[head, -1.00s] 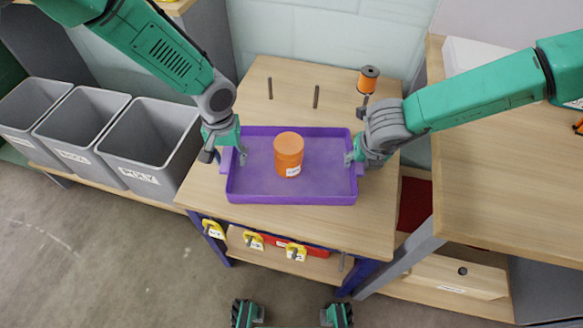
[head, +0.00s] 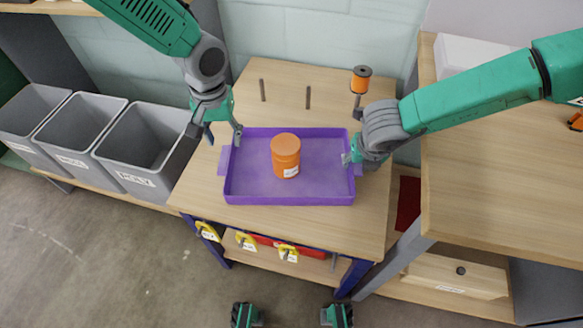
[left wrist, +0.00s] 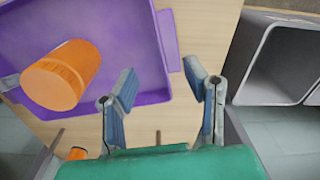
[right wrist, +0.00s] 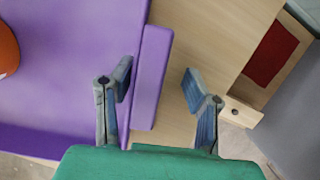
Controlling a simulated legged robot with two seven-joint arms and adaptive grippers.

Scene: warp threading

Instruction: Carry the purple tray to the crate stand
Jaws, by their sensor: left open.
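The purple tray (head: 240,197) rests on the wooden table, with an orange lidded jar (head: 286,157) standing inside it. It has a flat handle tab on its left side (head: 224,160) and one on its right. My left gripper (head: 222,137) is open and empty above the left handle, apart from it. The left wrist view shows that handle (left wrist: 174,52) just beyond the spread fingers. My right gripper (head: 351,158) is at the right handle. The right wrist view shows its fingers apart, with the handle (right wrist: 152,78) near the left finger; contact is unclear.
Two thin pegs (head: 308,97) and an orange spool (head: 361,80) on a post stand at the table's back. Grey bins (head: 145,150) stand at left. A higher wooden bench (head: 500,170) is close at right. Yellow-tagged items (head: 245,241) hang along the front edge.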

